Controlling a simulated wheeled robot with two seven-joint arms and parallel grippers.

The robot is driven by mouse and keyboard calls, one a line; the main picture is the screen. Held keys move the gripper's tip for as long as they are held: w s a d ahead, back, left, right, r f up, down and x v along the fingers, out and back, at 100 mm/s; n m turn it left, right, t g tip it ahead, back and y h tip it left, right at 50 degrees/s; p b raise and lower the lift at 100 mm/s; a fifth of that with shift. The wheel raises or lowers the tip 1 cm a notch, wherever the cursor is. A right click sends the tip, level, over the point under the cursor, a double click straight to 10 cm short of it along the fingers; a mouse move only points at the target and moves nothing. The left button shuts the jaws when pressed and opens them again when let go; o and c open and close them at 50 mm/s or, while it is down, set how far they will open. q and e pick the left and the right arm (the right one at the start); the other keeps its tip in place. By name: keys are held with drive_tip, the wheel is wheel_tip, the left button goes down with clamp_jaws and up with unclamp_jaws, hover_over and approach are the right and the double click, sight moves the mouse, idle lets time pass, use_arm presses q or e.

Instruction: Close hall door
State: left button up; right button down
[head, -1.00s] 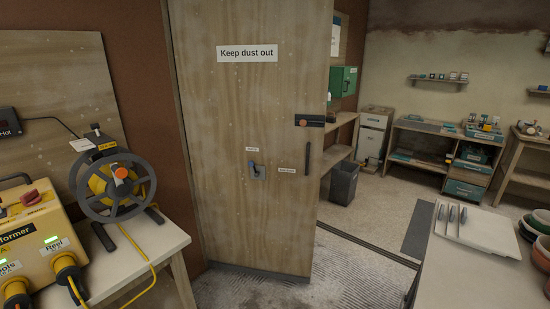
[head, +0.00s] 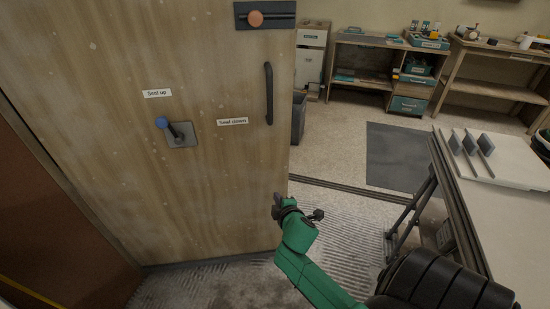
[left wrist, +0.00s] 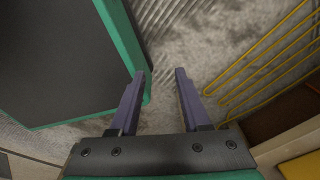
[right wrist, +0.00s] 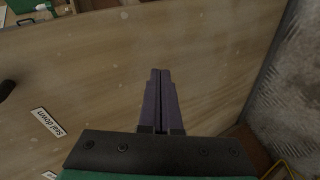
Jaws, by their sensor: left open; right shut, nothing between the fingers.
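The hall door (head: 215,200) is a pale wooden panel standing open, with the room beyond showing past its right edge. It bears a black pull handle (head: 269,93), a bolt with an orange knob (head: 255,18), and a blue-knobbed lever (head: 176,130) tilted toward the "Seal up" label (head: 157,93). My right gripper (head: 278,203) is shut and empty, low by the door's free edge. In the right wrist view the shut fingers (right wrist: 160,75) are in front of the door face; I cannot tell if they touch. My left gripper (left wrist: 160,75) is open and empty above the floor.
A floor track (head: 345,188) runs across the opening. A workbench (head: 510,225) with a white board on top stands close on the right. A dark mat (head: 395,155) lies beyond the track.

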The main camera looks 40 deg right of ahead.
sight(278, 127)
wheel_tip(278, 127, up, 17)
drive_tip(key=s+d+n+t+h+b, duration=0.1)
drive_tip(key=s+d+t+h+b, duration=0.1)
drive_tip(key=s+t+h+b, duration=0.15)
drive_tip(key=shift+t+h, duration=0.25)
drive_tip(key=shift+t, duration=0.1)
drive_tip(key=x, duration=0.9)
drive_tip(key=p+x, duration=0.1)
drive_tip(key=x, duration=0.3)
drive_tip(key=shift+w+a+f, duration=0.15)
drive_tip(key=shift+w+a, duration=0.1)
drive_tip(key=shift+w, duration=0.2)
use_arm(q)
wheel_tip(278, 127, down, 6)
drive_tip(key=a, duration=0.1)
use_arm(e)
drive_tip(key=shift+w+d, duration=0.15)
drive_tip(key=shift+w, duration=0.25)
use_arm(q)
drive_tip(key=shift+s+a, duration=0.1)
